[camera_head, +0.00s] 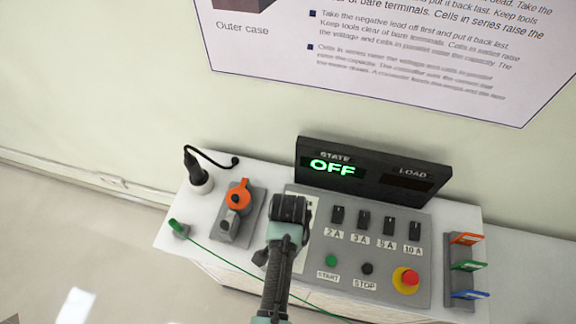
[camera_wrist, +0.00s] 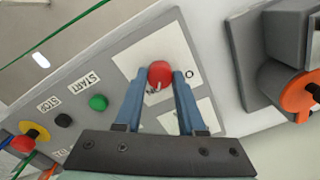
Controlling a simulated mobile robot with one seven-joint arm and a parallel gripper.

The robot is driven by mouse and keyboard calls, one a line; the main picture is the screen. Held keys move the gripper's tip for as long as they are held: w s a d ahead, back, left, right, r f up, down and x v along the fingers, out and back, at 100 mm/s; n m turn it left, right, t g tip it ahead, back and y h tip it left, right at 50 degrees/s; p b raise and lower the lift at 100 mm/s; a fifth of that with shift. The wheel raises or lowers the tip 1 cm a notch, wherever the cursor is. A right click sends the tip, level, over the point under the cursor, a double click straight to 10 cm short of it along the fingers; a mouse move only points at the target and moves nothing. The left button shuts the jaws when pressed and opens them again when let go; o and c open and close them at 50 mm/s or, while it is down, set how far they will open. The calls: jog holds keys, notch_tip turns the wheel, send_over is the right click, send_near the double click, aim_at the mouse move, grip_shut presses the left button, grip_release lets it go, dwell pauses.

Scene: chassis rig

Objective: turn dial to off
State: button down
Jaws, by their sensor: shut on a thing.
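The dial is a round red knob (camera_wrist: 160,70) on a white label plate of the grey panel, seen in the wrist view. My gripper (camera_wrist: 160,77) has its two blue fingers on either side of the knob and is shut on it. Lettering beside the knob is partly covered; an O shows to its right. A small light mark shows at the knob's lower edge, but its setting is hard to read. In the head view my gripper (camera_head: 290,208) hides the dial. The STATE display (camera_head: 333,168) there reads OFF in green.
Right of my gripper are several black switches (camera_head: 363,219), a green START button (camera_head: 331,261), a black STOP button (camera_head: 367,269) and a red emergency button (camera_head: 406,280). An orange rotary handle (camera_head: 238,196) stands to the left. A green wire (camera_head: 240,279) crosses the bench front.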

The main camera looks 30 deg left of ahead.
jog(key=n+p, duration=0.1)
jog(key=n, duration=0.3)
jog(key=shift+r+p, duration=0.15)
jog(key=shift+p, duration=0.2)
jog(key=n+p, duration=0.1)
jog(key=n, duration=0.3)
jog(key=n+p, duration=0.1)
jog(key=n, duration=0.2)
jog(key=shift+n, duration=0.3)
jog(key=shift+n+p, duration=0.3)
jog(key=shift+n, duration=1.6)
jog(key=shift+w, duration=0.1)
jog(key=c, duration=0.5)
grip_release()
notch_tip(320, 180, up, 13)
jog(key=b, duration=0.1)
